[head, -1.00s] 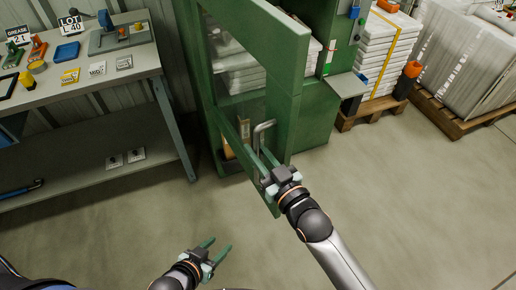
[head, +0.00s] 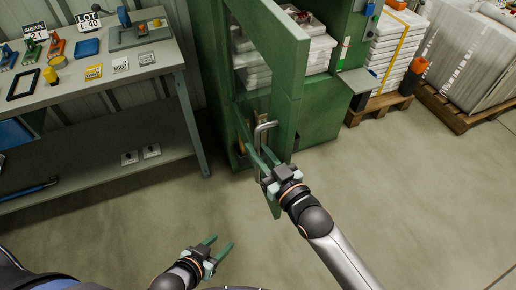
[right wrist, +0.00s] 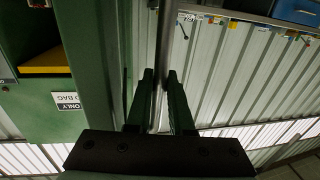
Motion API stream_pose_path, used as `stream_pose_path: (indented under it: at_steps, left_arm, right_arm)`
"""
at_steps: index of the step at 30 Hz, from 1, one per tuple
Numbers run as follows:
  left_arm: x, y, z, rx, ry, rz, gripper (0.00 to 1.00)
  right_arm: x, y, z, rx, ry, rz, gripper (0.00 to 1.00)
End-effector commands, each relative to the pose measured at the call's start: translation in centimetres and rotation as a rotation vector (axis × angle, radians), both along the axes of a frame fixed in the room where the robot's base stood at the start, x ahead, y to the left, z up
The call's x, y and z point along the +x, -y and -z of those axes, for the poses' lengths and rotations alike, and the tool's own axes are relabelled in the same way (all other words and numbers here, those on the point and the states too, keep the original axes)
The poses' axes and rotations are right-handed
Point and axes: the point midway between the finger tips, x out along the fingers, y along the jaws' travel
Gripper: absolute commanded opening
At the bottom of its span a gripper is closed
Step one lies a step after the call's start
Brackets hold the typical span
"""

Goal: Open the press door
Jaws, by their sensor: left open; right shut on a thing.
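The green press (head: 318,112) stands at the top centre of the head view. Its framed, see-through door (head: 286,65) stands partly open, swung out toward me. A bent metal handle (head: 265,127) is on the door's lower part. My right gripper (head: 261,154) is shut on this handle. In the right wrist view the upright handle bar (right wrist: 167,45) runs between the two fingers (right wrist: 160,78), beside a green upright. My left gripper (head: 223,242) is open and empty, low over the floor.
A grey workbench (head: 165,65) with tools and labels stands at the left. White bags (head: 313,50) are stacked inside the press. More bags on a pallet (head: 397,60) and a wrapped load (head: 475,55) stand at the right. The floor (head: 420,190) in front is clear.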

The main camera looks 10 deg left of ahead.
Motion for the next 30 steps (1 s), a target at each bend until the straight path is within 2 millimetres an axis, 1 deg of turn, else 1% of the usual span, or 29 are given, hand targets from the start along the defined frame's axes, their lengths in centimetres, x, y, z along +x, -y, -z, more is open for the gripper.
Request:
stream_pose_path:
  at_steps: [20,21,28,30]
  left_arm:
    - [-0.01,0.02,-0.07,0.000,0.000,0.000,0.50]
    - [-0.01,0.02,-0.07,0.000,0.000,0.000,0.50]
    - [-0.01,0.02,-0.07,0.000,0.000,0.000,0.50]
    - [-0.01,0.02,-0.07,0.000,0.000,0.000,0.50]
  right_arm:
    - [0.08,-0.11,-0.06,0.001,0.001,-0.002,0.00]
    - [0.08,-0.11,-0.06,0.001,0.001,-0.002,0.22]
    - [0.09,-0.09,-0.04,0.001,0.001,-0.002,0.48]
    - [0.09,-0.09,-0.03,0.001,0.001,-0.002,0.49]
